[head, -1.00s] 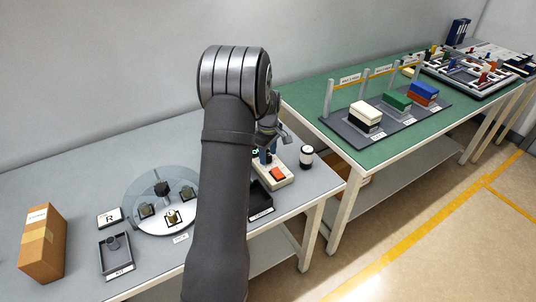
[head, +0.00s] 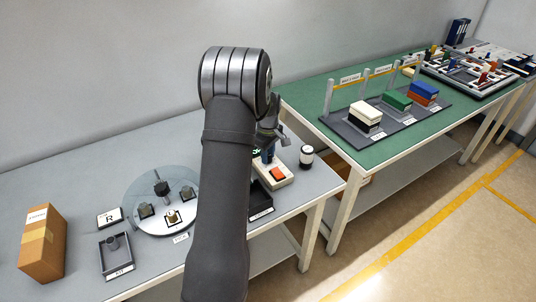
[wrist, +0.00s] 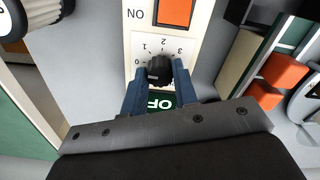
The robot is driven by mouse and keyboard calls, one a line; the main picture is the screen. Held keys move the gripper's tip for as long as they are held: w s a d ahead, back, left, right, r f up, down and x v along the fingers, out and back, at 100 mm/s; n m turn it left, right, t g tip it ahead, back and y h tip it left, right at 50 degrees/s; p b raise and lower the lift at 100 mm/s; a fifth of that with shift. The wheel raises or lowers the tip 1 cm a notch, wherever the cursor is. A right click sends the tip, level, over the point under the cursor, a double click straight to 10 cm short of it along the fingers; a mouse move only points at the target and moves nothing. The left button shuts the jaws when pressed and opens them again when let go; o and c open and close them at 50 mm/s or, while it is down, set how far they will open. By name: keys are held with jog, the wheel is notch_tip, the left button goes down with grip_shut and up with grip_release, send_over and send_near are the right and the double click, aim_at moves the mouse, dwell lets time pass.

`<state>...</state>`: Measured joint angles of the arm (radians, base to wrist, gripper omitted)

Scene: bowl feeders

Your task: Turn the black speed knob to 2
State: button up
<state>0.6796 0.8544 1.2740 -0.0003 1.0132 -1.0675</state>
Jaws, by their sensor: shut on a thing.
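The black speed knob (wrist: 159,68) sits on a white dial plate with the marks 0, 1, 2 and 3 visible around it. My gripper (wrist: 160,82) has its two blue fingers on either side of the knob, shut on it. The knob's pointer setting cannot be read clearly. In the head view, my gripper (head: 267,156) is at the control box (head: 286,183), partly behind my arm, and the knob is hidden there.
An orange switch (wrist: 175,12) lies beyond the dial, beside the word ON. A green OFF label is partly covered by my fingers. A black-and-white cylinder (head: 306,155) stands right of the box. A round disc (head: 135,190) with dark parts lies to the left.

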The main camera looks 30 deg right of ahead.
jog(key=m, duration=0.3)
jog(key=shift+m, duration=0.4)
jog(key=m, duration=0.4)
jog(key=shift+m, duration=0.3)
jog(key=m, duration=0.4)
jog(key=shift+m, duration=2.3)
jog(key=o, duration=1)
notch_tip(320, 180, up, 18)
jog(key=shift+f, duration=0.25)
